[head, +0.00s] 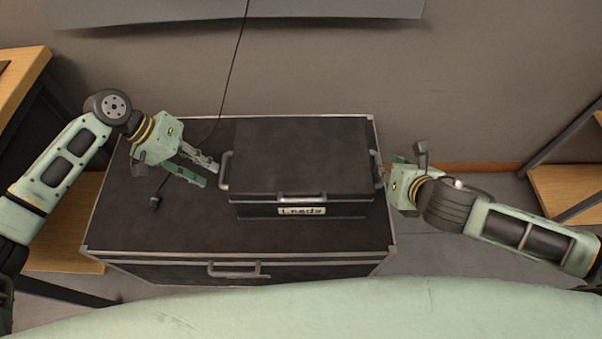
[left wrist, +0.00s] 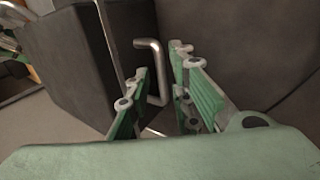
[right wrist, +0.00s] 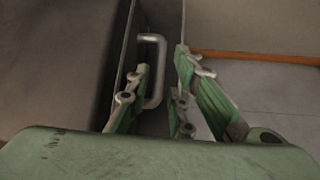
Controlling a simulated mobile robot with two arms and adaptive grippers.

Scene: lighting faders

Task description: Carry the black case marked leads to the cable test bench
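The black case (head: 300,160) with a "Leads" label (head: 302,211) on its front sits on top of a larger black trunk (head: 150,225). A metal handle (head: 225,171) is on its left side. My left gripper (head: 203,172) is open just left of that handle; in the left wrist view the handle (left wrist: 160,70) shows between and beyond the fingers (left wrist: 160,90). My right gripper (head: 384,177) is at the case's right side; in the right wrist view its open fingers (right wrist: 160,88) are on either side of the right handle (right wrist: 158,70). Neither grips a handle.
A black cable hangs down the wall to a small plug (head: 154,202) on the trunk's left part. The trunk has a front handle (head: 235,268). Wooden shelving with dark frames stands at left (head: 20,75) and right (head: 570,185). The wall is close behind.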

